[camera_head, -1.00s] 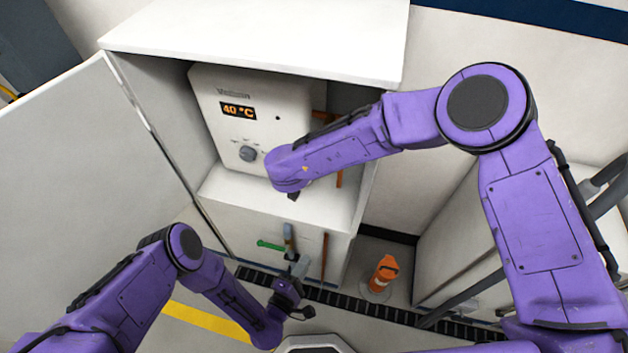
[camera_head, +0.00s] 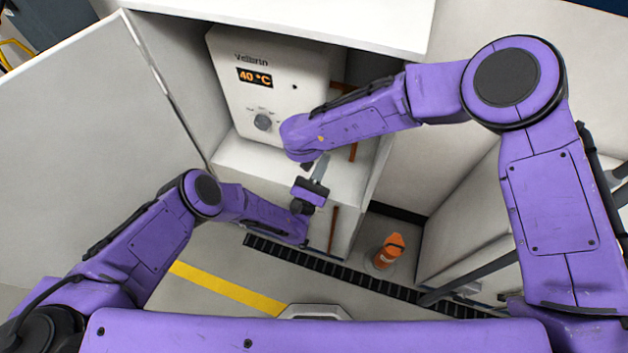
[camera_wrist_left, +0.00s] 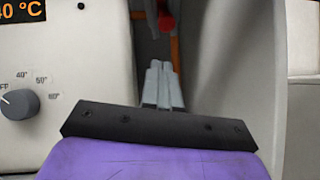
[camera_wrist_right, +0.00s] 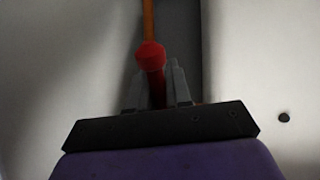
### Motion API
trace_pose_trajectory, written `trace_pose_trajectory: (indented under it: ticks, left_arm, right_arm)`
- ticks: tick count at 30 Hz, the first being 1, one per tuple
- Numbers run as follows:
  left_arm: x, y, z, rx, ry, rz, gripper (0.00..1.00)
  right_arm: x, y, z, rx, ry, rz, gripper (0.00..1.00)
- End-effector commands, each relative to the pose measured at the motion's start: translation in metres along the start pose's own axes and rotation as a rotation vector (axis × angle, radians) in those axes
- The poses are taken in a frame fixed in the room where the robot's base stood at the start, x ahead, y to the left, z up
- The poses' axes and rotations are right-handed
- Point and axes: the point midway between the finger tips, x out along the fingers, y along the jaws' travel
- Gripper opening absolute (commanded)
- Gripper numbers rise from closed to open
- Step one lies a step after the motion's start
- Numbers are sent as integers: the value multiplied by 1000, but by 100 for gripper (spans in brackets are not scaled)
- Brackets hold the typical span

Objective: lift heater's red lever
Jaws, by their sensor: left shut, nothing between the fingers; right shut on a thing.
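The white heater (camera_head: 262,85) stands in the open cabinet, with a 40 °C display and a grey dial. Its red lever (camera_wrist_right: 151,57) is between the fingers of my right gripper (camera_wrist_right: 154,80), which is shut on it. In the head view my right forearm hides this lever and gripper. My left gripper (camera_head: 321,166) is shut and empty, in front of the cabinet shelf. In the left wrist view, its closed fingers (camera_wrist_left: 162,80) point into the gap right of the heater. A red piece (camera_wrist_left: 167,22) shows beyond their tips, apart from them in the picture.
A copper-coloured pipe (camera_wrist_right: 148,20) runs up behind the lever. Cabinet walls leave a narrow gap right of the heater. The open cabinet door (camera_head: 90,120) stands at left. An orange object (camera_head: 390,248) is on the floor at right. Another pipe (camera_head: 333,228) shows below the shelf.

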Motion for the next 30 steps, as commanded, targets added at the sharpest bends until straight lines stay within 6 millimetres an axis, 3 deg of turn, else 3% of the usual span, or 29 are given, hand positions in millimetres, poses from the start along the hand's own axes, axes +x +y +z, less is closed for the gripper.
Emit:
trace_pose_trajectory:
  ticks: [3,9,30]
  left_arm:
    - [16,0,13,-1,0,-1,0]
    - [29,0,26,1,0,-1,0]
    - [36,0,42,1,-2,0,0]
  right_arm:
    - [1,2,6,-6,-9,4,0]
    - [1,2,6,-6,-9,4,0]
    - [1,1,6,-7,-9,4,0]
